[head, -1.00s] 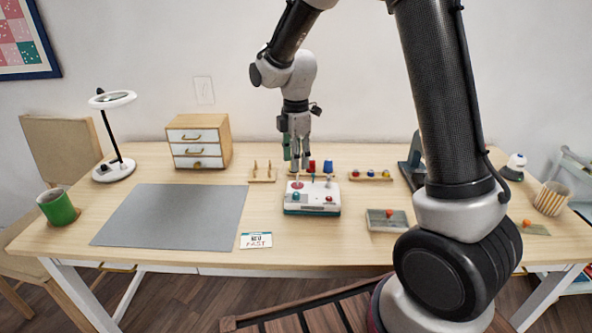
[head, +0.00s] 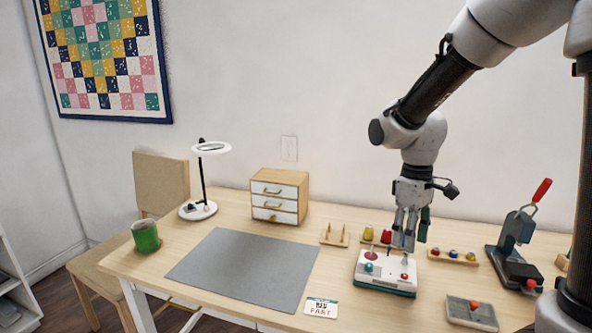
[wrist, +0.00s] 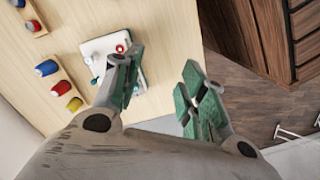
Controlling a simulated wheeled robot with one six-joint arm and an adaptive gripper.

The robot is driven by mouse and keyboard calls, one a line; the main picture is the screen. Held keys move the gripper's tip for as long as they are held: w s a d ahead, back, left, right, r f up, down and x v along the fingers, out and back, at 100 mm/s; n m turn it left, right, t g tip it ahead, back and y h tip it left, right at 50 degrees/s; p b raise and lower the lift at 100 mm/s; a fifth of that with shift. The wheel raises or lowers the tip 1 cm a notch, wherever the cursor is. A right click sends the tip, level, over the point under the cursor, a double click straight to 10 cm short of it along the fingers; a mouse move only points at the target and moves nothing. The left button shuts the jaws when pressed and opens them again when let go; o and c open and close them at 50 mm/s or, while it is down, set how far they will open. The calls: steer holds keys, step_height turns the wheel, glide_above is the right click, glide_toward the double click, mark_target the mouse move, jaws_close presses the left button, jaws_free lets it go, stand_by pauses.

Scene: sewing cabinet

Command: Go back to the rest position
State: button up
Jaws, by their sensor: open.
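My gripper (head: 411,236) is open and empty in the head view, pointing down above the back right part of a white and teal control box (head: 385,285). The box has a red-topped stick, a teal knob and a red knob. I cannot tell the exact height of the fingertips over it. In the wrist view, the green-padded fingers (wrist: 162,78) are spread apart with nothing between them. The left finger hides part of the box (wrist: 98,48).
Behind the box are spools (head: 386,236), partly hidden by my gripper. A peg stand (head: 335,237), grey mat (head: 240,268), drawer unit (head: 279,195), lamp (head: 198,210) and green cup (head: 145,236) are to the left. A red-handled press (head: 515,235) stands right.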

steer(key=s+d+r+m+t, duration=0.2)
steer(key=s+d+r+m, duration=0.2)
steer(key=s, duration=0.4)
steer(key=s+d+r+m+t, duration=0.3)
steer(key=s+d+r, duration=0.3)
steer(key=s+r, duration=0.2)
steer(key=shift+m, duration=0.4)
